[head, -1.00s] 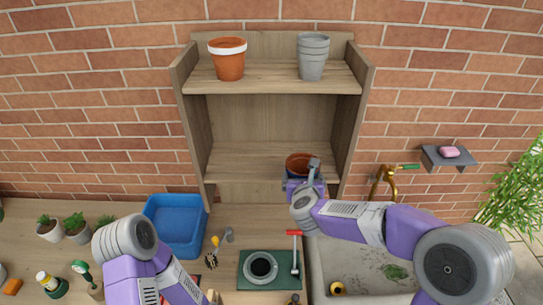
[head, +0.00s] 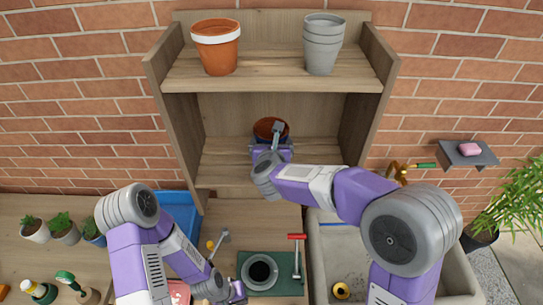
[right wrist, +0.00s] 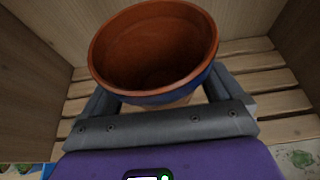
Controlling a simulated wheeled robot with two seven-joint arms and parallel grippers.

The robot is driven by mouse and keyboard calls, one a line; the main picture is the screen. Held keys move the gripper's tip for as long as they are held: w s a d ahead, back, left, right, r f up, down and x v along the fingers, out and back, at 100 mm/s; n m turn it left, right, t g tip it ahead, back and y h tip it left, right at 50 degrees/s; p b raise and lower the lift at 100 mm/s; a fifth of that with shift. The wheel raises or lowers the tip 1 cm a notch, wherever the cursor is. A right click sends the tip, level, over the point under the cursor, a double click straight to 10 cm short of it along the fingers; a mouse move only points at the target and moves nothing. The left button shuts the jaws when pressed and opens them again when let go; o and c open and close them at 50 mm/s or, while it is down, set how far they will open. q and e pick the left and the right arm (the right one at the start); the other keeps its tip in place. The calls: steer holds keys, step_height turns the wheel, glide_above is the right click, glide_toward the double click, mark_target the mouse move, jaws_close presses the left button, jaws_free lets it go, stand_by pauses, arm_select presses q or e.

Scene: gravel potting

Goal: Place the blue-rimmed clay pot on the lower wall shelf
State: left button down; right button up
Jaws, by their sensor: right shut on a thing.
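The blue-rimmed clay pot (head: 269,126) is at the lower wall shelf (head: 222,153), near its middle. Its brown clay inside and blue outer band show in the right wrist view (right wrist: 155,50). My right gripper (head: 272,145) is shut on the pot, with a grey finger on each side in the right wrist view (right wrist: 160,98). The pot is over the shelf slats; I cannot tell whether its base touches them, as the gripper hides it. My left gripper (head: 238,291) is low over the bench beside the green mat, and its finger opening is unclear.
The upper shelf holds a white-banded clay pot (head: 216,46) and stacked grey pots (head: 322,44). Side panels bound the lower shelf, which is free left and right of the pot. A blue tray (head: 181,207) is at left.

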steer(key=shift+w+f, duration=0.2)
steer(key=shift+f, duration=0.85)
step_height(320, 180, down, 4)
steer(key=shift+r, duration=0.25)
steer(key=shift+f+b, duration=0.2)
steer(key=shift+b, duration=0.15)
steer(key=o, duration=1.1)
